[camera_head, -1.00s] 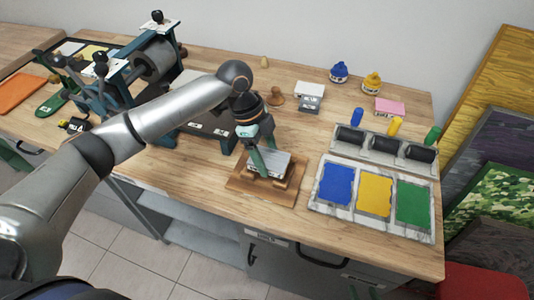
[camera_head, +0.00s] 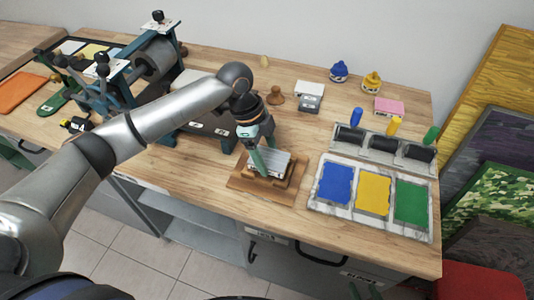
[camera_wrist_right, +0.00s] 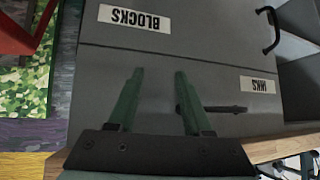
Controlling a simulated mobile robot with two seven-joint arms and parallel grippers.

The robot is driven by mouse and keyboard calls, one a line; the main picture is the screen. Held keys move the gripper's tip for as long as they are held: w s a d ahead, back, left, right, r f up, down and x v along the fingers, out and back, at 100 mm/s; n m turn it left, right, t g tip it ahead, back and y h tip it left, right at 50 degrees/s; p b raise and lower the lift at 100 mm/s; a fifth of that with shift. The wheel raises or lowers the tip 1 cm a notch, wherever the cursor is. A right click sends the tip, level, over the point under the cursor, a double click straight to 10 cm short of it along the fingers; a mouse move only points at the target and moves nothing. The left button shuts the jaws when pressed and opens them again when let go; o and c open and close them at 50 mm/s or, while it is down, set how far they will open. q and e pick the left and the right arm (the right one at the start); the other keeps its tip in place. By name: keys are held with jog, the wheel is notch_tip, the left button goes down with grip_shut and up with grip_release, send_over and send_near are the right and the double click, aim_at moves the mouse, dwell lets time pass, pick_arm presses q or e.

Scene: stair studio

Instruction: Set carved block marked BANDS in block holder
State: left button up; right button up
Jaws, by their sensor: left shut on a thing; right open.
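My left gripper (camera_head: 268,160) points down over the wooden block holder (camera_head: 239,184) on the bench. It is shut on a grey block (camera_head: 282,166), which I take to be the carved block, though no marking on it can be read from here. The block lies roughly flat at the holder, within its raised wooden edges; whether it is fully seated I cannot tell. The fingers hide part of the block. My right gripper (camera_wrist_right: 159,76) is open and empty in the right wrist view, in front of grey drawer fronts labelled BLOCKS and INKS.
An ink tray (camera_head: 326,211) with blue, yellow and green pads stands right of the holder, with rollers (camera_head: 383,144) behind. White-grey blocks (camera_head: 310,88), a pink block (camera_head: 389,106) and a wooden knob (camera_head: 275,95) stand further back. A press (camera_head: 150,62) stands left.

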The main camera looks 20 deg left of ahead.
pick_arm(q)
jog(key=shift+f+b, duration=0.3)
jog(key=shift+f, duration=0.85)
dwell(0.4)
jog(key=o, duration=1.3)
jog(key=shift+o, duration=0.2)
notch_tip(320, 180, up, 3)
jog(key=p, duration=0.3)
jog(key=shift+r+p, duration=1.15)
jog(key=shift+r, duration=1.4)
